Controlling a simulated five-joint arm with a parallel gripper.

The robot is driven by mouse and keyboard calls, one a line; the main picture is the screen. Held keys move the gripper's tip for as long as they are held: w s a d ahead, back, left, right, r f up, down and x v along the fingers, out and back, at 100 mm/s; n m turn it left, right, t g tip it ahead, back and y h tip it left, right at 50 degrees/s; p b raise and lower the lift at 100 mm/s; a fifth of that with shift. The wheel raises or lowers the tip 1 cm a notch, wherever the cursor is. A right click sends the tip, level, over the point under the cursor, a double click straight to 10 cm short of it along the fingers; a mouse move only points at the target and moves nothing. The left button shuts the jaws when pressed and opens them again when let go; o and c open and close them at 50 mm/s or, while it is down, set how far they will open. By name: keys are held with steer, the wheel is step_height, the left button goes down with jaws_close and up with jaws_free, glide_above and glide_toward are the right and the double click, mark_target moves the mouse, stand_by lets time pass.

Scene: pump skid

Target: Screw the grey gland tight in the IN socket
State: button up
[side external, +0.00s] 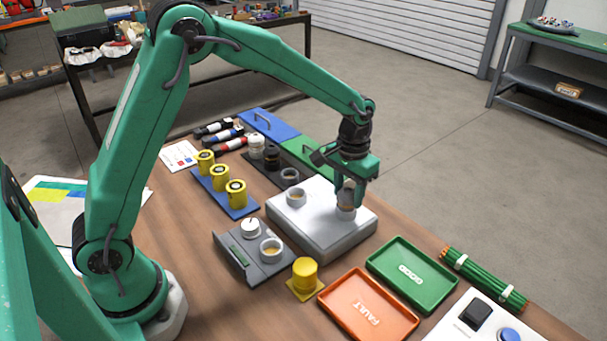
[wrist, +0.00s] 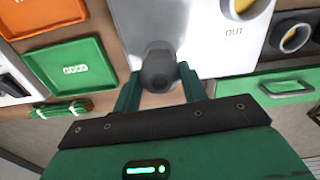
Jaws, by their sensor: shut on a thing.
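My gripper (side external: 352,192) is over the right part of the white block (side external: 318,228), pointing down. It is shut on the grey gland (wrist: 158,68), which shows between the two fingers in the wrist view. In the side view the gland (side external: 346,194) stands upright at the block's right-hand socket (side external: 345,212), apparently in its mouth. The thread and how deep it sits are hidden, and no IN label is visible. The block's other socket (side external: 296,197) is empty and is marked OUT in the wrist view (wrist: 243,8).
A dark rack (side external: 262,168) with several fittings stands behind the block. Yellow cylinders on a blue strip (side external: 238,212) are at left. A grey unit with a dial (side external: 250,255) and a yellow cap (side external: 305,274) are in front. Green (side external: 412,275) and orange (side external: 368,308) trays lie at right.

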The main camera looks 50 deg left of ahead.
steer(key=shift+m, duration=1.6)
steer(key=shift+m, duration=2.3)
steer(key=o, duration=1)
steer(key=shift+o, duration=0.2)
